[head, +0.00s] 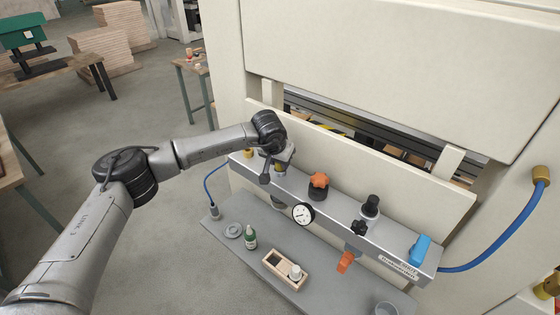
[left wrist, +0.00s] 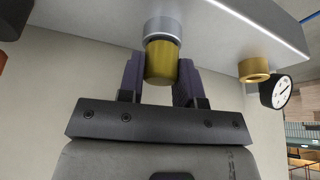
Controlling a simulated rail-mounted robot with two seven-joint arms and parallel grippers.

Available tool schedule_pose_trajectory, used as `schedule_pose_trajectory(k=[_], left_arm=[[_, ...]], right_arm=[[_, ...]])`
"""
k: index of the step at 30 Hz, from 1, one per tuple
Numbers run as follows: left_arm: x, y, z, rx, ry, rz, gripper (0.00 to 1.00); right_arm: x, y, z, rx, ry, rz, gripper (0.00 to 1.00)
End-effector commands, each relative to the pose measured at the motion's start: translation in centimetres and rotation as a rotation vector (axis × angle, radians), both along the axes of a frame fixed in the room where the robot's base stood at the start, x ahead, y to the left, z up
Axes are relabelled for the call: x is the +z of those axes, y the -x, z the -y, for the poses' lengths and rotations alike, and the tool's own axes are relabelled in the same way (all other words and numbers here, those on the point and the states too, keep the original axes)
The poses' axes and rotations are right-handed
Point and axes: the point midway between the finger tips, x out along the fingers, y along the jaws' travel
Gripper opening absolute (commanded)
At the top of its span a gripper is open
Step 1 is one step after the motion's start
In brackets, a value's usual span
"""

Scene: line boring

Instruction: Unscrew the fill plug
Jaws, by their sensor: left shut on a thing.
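A brass-coloured plug (left wrist: 160,62), which looks like the fill plug, stands between my left gripper's two dark fingers in the left wrist view. The left gripper (left wrist: 160,82) is shut on its sides. The plug's far end meets a silver collar (left wrist: 163,28) on the grey metal bar (left wrist: 225,28). I see no clear gap between plug and collar. In the head view my left gripper (head: 280,164) is over the left part of the bar (head: 338,215), and my wrist hides most of the plug. My right gripper is not in view.
Along the bar are an orange knob (head: 319,181), a gauge (head: 303,213), a black knob (head: 370,205) and a blue lever (head: 421,249). The shelf below holds a green bottle (head: 250,238), a grey disc (head: 233,231) and a wooden tray (head: 272,267). A cream panel (head: 400,165) rises behind.

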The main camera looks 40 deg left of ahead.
Motion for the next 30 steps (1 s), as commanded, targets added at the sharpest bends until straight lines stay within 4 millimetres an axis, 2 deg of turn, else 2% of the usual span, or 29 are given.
schedule_pose_trajectory(k=[30], left_arm=[[3.7,0.0,0.0,-0.002,0.002,0.0,0.0]], right_arm=[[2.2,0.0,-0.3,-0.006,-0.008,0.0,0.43]])
